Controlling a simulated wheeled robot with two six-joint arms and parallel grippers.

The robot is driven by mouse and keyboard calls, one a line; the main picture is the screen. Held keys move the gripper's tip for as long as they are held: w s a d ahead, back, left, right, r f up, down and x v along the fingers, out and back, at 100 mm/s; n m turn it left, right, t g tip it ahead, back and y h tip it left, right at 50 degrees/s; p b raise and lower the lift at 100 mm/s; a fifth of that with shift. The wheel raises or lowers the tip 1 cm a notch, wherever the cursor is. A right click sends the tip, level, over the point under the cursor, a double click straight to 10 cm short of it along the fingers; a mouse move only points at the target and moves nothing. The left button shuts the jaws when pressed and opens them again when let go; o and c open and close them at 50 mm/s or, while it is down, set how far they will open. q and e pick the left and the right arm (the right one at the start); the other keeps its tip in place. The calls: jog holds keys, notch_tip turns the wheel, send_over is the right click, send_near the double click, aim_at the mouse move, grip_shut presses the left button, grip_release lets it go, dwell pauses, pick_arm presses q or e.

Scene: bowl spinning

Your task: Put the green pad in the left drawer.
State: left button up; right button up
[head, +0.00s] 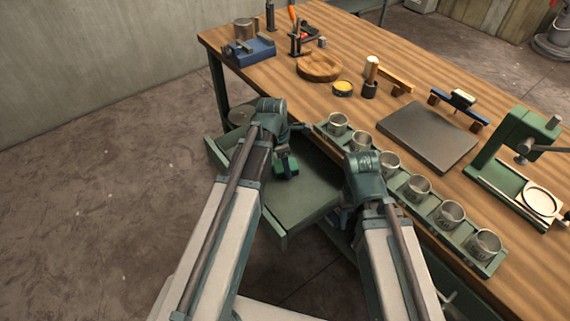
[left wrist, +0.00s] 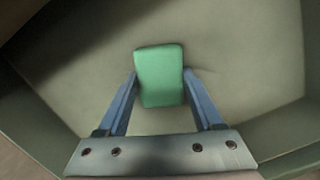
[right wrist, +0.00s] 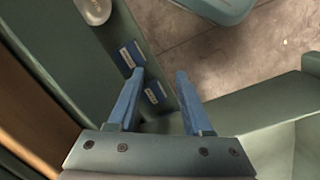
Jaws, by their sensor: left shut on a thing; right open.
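The green pad (left wrist: 160,75) is between the blue fingers of my left gripper (left wrist: 160,90), which is shut on it. In the head view the pad (head: 286,166) shows over the open left drawer (head: 315,191), at the bench's left end. The drawer's flat floor (left wrist: 235,50) lies beneath the pad in the left wrist view. I cannot tell whether the pad touches that floor. My right gripper (right wrist: 155,95) is open and empty, beside the drawer and the bench front. In the head view its fingers are mostly hidden behind the wrist.
A green rack (head: 455,232) with several metal cups runs along the bench's front edge. On the wooden bench (head: 405,65) stand a grey plate (head: 427,136), a round wooden block (head: 319,67), a yellow tin (head: 343,88) and a green press (head: 512,150). The floor at left is clear.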

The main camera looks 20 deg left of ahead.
aim_at(279, 166)
pick_arm(q)
jog(key=o, duration=1.2)
jog(key=shift+f, duration=0.1)
notch_tip(279, 166, up, 12)
jog(key=s+a+p, duration=0.1)
jog(key=a+p, duration=0.1)
jog(key=p, duration=1)
jog(key=s+d+m+y, duration=0.1)
jog(key=s+d+m, duration=0.5)
jog(key=m, duration=0.8)
jog(key=s+d+m+g+y, duration=0.1)
jog(key=s+d+m, duration=0.6)
jog(key=m, duration=0.6)
jog(key=shift+s+m+y, duration=0.3)
jog(key=shift+m+y, duration=0.1)
